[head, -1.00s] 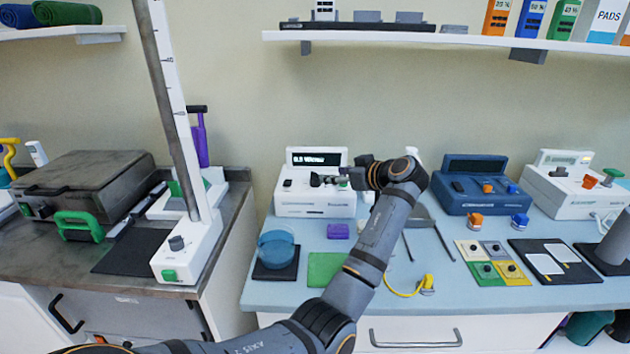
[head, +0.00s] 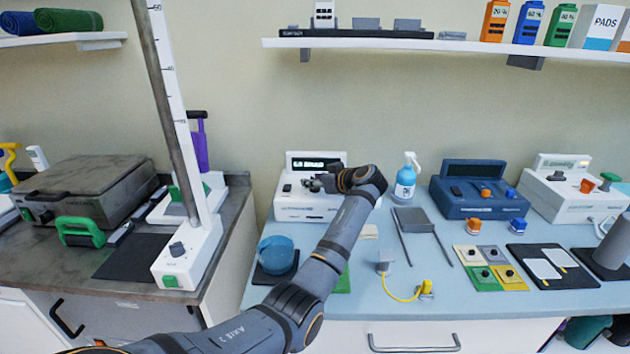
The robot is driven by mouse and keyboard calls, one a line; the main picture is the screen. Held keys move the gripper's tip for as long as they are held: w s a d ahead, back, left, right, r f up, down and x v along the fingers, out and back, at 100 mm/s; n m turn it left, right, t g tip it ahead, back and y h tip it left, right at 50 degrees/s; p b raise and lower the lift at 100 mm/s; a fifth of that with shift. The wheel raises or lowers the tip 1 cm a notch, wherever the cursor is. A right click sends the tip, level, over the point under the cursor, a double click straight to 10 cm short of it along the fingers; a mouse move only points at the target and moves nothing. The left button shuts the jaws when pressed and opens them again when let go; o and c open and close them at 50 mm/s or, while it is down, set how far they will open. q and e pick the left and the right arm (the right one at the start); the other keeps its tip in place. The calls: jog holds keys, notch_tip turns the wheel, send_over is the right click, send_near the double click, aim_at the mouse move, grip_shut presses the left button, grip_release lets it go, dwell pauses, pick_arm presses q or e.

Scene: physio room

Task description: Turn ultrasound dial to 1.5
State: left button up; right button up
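The white ultrasound unit (head: 287,207) stands on the blue counter left of centre, with a dark display (head: 317,163) showing green-white characters too small to read surely. My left gripper (head: 314,184) is at the unit's front panel, at the place of the dial. The dial is hidden by or between the fingers, and I cannot tell whether they grip it. My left arm crosses the counter from the lower left. My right gripper is not in view.
A spray bottle (head: 405,180) stands right of the unit. A blue device (head: 481,195) and another white device (head: 562,194) stand further right. Electrode pads and a yellow cable lie on the counter.

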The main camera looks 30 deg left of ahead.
pick_arm(q)
grip_shut()
